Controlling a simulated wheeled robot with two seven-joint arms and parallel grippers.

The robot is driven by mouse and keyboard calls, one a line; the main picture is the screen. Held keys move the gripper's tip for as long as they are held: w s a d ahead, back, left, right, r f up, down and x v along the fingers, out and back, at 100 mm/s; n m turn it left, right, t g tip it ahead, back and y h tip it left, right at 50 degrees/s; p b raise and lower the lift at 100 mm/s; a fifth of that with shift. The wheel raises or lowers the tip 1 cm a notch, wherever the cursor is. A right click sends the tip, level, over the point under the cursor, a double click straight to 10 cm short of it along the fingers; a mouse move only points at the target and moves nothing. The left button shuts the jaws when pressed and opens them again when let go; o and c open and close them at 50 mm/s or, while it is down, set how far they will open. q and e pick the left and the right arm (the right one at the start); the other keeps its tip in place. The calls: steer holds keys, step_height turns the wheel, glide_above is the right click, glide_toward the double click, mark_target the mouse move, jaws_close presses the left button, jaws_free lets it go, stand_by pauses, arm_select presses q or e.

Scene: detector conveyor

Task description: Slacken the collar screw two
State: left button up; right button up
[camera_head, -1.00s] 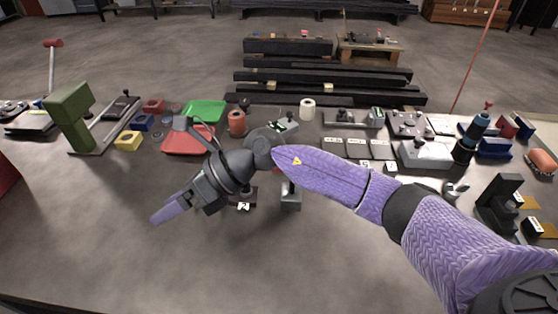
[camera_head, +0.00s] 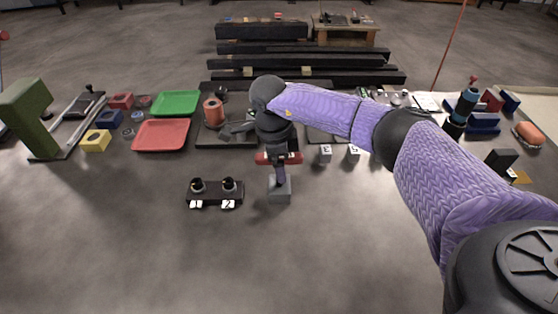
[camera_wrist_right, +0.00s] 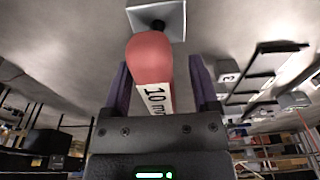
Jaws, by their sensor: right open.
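A dark block (camera_head: 215,198) lies on the table with two upright collar screws, tagged 1 and 2. Collar screw two (camera_head: 229,184) is the right one; collar screw one (camera_head: 197,185) is left of it. A tool with a red handle (camera_head: 265,158) stands in a small grey stand (camera_head: 281,191) right of the block. My right gripper (camera_head: 281,176) points down over this tool, apart from the screws. In the right wrist view its open fingers are on both sides of the red handle (camera_wrist_right: 151,58), marked "10 m…". Whether they touch it I cannot tell. My left gripper is out of view.
A red tray (camera_head: 161,135) and a green tray (camera_head: 175,103) lie at the back left, near a green post (camera_head: 30,118). Small numbered blocks (camera_head: 325,153) stand right of the gripper. The table's front is clear.

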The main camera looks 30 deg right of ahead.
jaws_close()
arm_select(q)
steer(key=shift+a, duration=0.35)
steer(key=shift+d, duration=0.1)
arm_select(e)
steer(key=shift+r, duration=0.1)
